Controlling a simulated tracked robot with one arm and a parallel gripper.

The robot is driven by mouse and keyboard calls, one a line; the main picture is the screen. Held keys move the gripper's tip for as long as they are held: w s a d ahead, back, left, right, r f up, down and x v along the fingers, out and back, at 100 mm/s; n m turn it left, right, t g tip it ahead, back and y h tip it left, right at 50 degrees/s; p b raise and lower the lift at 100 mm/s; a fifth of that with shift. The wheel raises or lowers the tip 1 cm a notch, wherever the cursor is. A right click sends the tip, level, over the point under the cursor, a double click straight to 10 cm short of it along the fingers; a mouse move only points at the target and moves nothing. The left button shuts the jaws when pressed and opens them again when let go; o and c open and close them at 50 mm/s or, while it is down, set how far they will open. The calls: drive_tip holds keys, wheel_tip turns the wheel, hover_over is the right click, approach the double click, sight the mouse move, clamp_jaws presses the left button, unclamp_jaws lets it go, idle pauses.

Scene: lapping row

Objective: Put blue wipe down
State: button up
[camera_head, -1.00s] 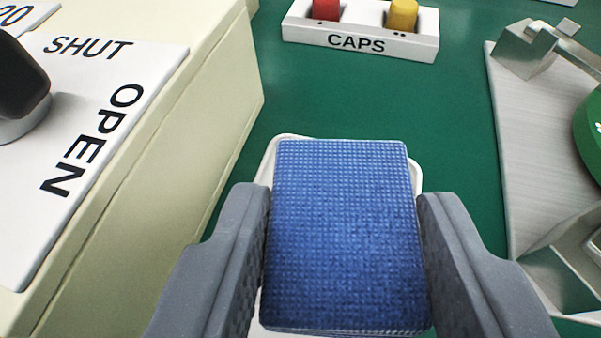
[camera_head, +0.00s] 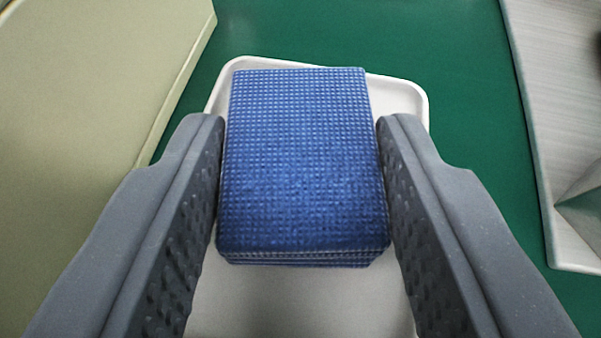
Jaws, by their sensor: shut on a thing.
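The blue wipe (camera_head: 303,160) is a folded, textured blue cloth in the middle of the view. My gripper (camera_head: 302,130) is shut on it, with one grey finger along its left side and the other along its right side. A white tray (camera_head: 300,305) with rounded corners lies under the wipe and shows around it at the far edge, right and near side. I cannot tell whether the wipe touches the tray.
A cream box-like housing (camera_head: 85,80) stands close on the left. A metal plate (camera_head: 555,110) lies on the right. The green surface (camera_head: 440,50) is clear beyond the tray and between it and the plate.

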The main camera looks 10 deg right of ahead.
drive_tip(key=shift+f, duration=0.15)
drive_tip(key=o, duration=0.9)
drive_tip(key=shift+o, duration=0.2)
drive_tip(key=v, duration=1.3)
drive_tip(key=shift+s+d+r+p, duration=0.25)
drive_tip(key=shift+r+p, duration=0.15)
drive_tip(key=shift+r, duration=0.15)
